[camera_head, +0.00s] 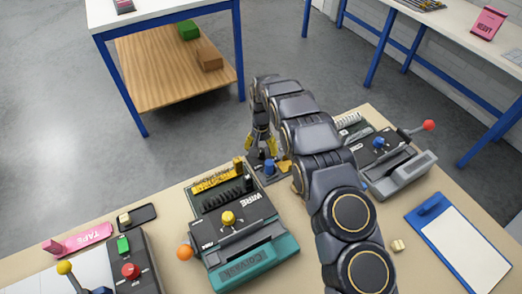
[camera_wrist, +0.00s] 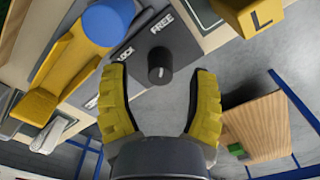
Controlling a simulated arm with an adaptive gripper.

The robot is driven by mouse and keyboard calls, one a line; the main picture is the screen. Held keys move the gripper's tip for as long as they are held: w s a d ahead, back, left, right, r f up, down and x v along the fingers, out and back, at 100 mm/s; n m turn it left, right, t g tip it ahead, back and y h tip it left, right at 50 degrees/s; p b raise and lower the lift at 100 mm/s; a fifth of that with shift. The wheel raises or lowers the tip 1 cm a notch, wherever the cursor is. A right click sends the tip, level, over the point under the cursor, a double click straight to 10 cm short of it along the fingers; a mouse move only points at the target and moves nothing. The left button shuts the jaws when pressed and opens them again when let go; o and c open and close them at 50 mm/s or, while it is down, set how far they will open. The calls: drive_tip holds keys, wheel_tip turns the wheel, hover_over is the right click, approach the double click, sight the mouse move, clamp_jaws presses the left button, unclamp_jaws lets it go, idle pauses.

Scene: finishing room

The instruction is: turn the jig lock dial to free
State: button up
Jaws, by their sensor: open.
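The jig lock dial (camera_wrist: 160,66) is a small dark round knob with a pale mark, on a dark plate (camera_wrist: 178,36). The plate reads FREE to the dial's upper right and LOCK to its upper left. I cannot tell which word the mark points to. My gripper (camera_wrist: 160,74) is open, its yellow-padded fingers spread on either side of the dial with visible gaps. It holds nothing. In the head view my gripper (camera_head: 261,146) points down at the bench's far edge, beside a blue cylinder (camera_head: 270,166); the dial cannot be made out there.
The blue cylinder (camera_wrist: 107,21) and a yellow bar stand left of the dial in the wrist view. A yellow block marked L (camera_wrist: 256,14) is at upper right. A teal-based WIRE machine (camera_head: 254,262) stands close by on the bench. A grey machine (camera_head: 400,172) stands right of my arm.

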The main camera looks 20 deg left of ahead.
sight(261, 150)
drive_tip(key=shift+f, duration=0.8)
clamp_jaws()
drive_tip(key=shift+n, duration=0.6)
unclamp_jaws()
drive_tip(key=shift+r, duration=0.15)
wheel_tip(261, 150, up, 12)
